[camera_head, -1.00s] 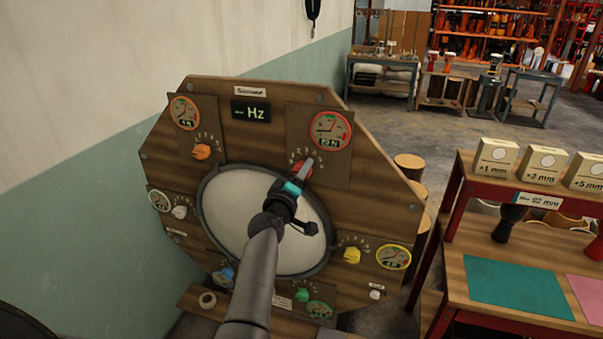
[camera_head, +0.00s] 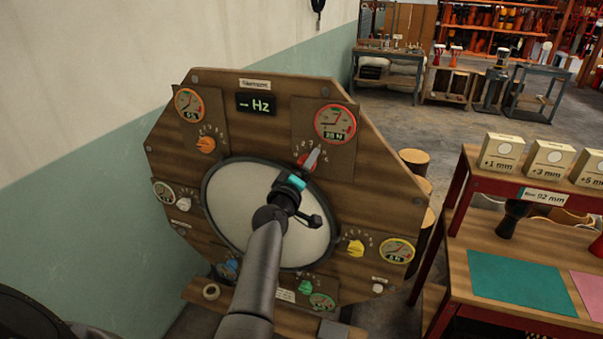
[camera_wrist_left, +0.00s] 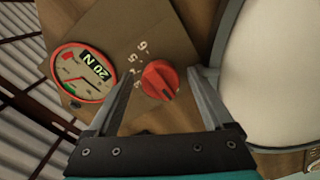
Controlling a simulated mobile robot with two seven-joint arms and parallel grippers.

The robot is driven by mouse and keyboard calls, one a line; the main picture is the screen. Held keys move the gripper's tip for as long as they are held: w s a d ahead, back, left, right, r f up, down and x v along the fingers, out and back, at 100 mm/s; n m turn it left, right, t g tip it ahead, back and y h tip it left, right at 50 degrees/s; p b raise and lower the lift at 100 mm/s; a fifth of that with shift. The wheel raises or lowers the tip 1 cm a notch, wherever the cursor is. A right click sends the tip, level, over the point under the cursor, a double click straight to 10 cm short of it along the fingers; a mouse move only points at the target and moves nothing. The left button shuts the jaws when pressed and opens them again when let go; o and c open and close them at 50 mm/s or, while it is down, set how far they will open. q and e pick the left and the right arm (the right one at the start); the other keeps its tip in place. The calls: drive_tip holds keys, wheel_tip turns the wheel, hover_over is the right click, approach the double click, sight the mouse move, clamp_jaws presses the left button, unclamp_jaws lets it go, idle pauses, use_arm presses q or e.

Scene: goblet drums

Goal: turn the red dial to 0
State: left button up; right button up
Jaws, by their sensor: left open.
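The red dial (camera_head: 302,160) is a round knob below the red-rimmed gauge (camera_head: 334,123) at the upper right of the wooden panel. In the left wrist view the dial (camera_wrist_left: 159,80) has a raised grip bar with a dark mark, pointing to the lower right. Printed numbers, including 5 and 6, stand beside it; 0 cannot be made out. My left gripper (camera_head: 313,157) is open at the dial. Its fingers (camera_wrist_left: 162,72) stand on either side of the knob, apart from it. My right gripper is not in view.
The octagonal panel (camera_head: 375,200) holds a white drumhead (camera_head: 235,205) and orange (camera_head: 206,144), yellow (camera_head: 355,248) and other knobs. A red-framed bench (camera_head: 480,240) with boxes stands to the right. A wall is on the left.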

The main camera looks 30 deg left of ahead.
use_arm(q)
drive_tip(key=v, duration=1.5)
drive_tip(key=shift+d, duration=0.15)
drive_tip(key=d+f+m+g+h+b, duration=0.1)
drive_tip(key=d+f+m+g+b, duration=0.15)
drive_tip(key=f, duration=0.75)
drive_tip(key=d+f+m+g+h+b, duration=0.1)
drive_tip(key=d+f, duration=0.2)
drive_tip(key=f, duration=0.6)
drive_tip(key=s+d+f+m+g+h+b, duration=0.1)
drive_tip(key=s+d+f+m+g+b, duration=0.2)
drive_tip(key=f, duration=0.9)
drive_tip(key=s+d+f+m+g+h+b, duration=0.15)
drive_tip(key=s+d+f, duration=0.35)
drive_tip(key=f, duration=0.7)
drive_tip(key=s+d+f+m+g+b, duration=0.2)
drive_tip(key=s+f+m+g+b, duration=0.2)
drive_tip(key=s+f, duration=1)
drive_tip(key=s+f+m+g+b, duration=0.1)
drive_tip(key=s+f, duration=0.2)
drive_tip(key=s, duration=0.3)
drive_tip(key=s+a+f+m+g+b, duration=0.1)
drive_tip(key=s+f+m+g, duration=0.1)
drive_tip(key=s, duration=0.4)
drive_tip(key=s+f+m+g+b, duration=0.1)
drive_tip(key=s+f+m, duration=0.1)
drive_tip(key=s+f, duration=0.3)
drive_tip(key=shift+s+a+g+b, duration=0.3)
drive_tip(key=shift+s+a, duration=0.05)
drive_tip(key=shift+s, duration=0.75)
